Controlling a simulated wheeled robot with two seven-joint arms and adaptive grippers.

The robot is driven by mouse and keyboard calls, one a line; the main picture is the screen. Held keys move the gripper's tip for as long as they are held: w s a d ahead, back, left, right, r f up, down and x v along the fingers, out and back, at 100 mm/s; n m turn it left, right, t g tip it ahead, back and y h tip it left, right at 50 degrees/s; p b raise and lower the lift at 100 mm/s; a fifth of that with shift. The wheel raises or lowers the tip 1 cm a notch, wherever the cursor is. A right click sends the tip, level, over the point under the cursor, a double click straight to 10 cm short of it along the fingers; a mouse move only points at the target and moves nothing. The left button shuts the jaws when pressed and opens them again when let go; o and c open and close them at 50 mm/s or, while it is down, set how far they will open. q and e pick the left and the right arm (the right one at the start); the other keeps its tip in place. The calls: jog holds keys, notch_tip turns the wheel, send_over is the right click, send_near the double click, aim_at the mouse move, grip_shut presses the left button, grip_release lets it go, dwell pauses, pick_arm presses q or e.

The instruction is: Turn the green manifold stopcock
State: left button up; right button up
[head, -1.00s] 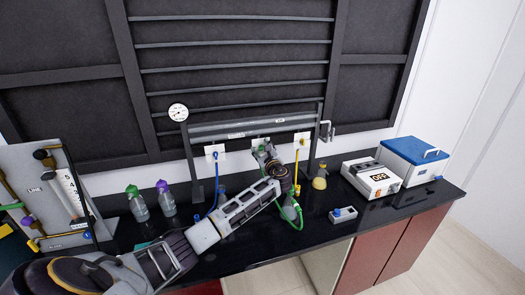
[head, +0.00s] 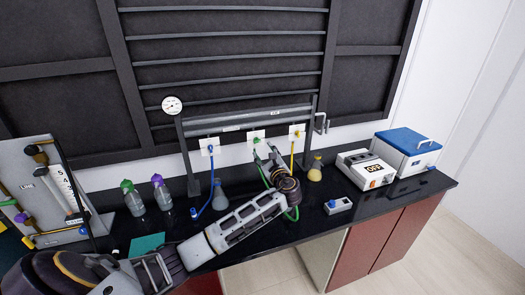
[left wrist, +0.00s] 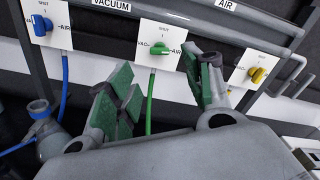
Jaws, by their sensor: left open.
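The green stopcock (left wrist: 159,50) sits on a white plate marked SHUT, VAC and AIR in the left wrist view, with a green hose (left wrist: 149,105) hanging below it. In the head view its plate (head: 256,136) is the middle one of three on the manifold. My left gripper (left wrist: 160,88) is open, its green-padded fingers spread either side of the hose in the picture, with the stopcock beyond and between them. It looks apart from the stopcock. In the head view the left gripper (head: 267,158) is just below the middle plate. My right gripper is not in view.
A blue stopcock (left wrist: 42,25) is to the left and a yellow stopcock (left wrist: 257,75) to the right. A yellow flask (head: 315,172), a white OFF device (head: 366,168) and a blue-lidded box (head: 408,143) stand right. Two bottles (head: 133,200) stand left.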

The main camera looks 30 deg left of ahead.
pick_arm(q)
jog(key=shift+s+d, duration=0.5)
jog(key=shift+d, duration=0.05)
